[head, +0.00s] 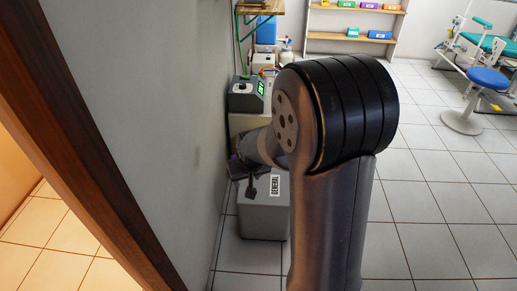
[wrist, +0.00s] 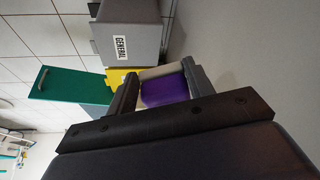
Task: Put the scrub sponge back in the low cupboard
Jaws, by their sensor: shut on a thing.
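The scrub sponge (wrist: 165,91), purple with a pale layer, sits between the two fingers of my gripper (wrist: 160,86) in the wrist view. My gripper is shut on it. In the head view my gripper (head: 246,172) is beside the wall, over the grey GENERAL bin, and a small bit of purple shows at its left; my arm hides much of this area. In the wrist view a green panel with a handle (wrist: 70,85) stands left of the fingers, against a pale box-like body. It may be the low cupboard's door; I cannot tell for sure.
The grey GENERAL bin (head: 264,215) stands on the floor near the wall; it also shows in the wrist view (wrist: 130,32). A yellow item (wrist: 119,77) is beside it. A device with a green display (head: 247,94) is behind. Tiled floor at right is clear, with a blue stool (head: 487,78) beyond.

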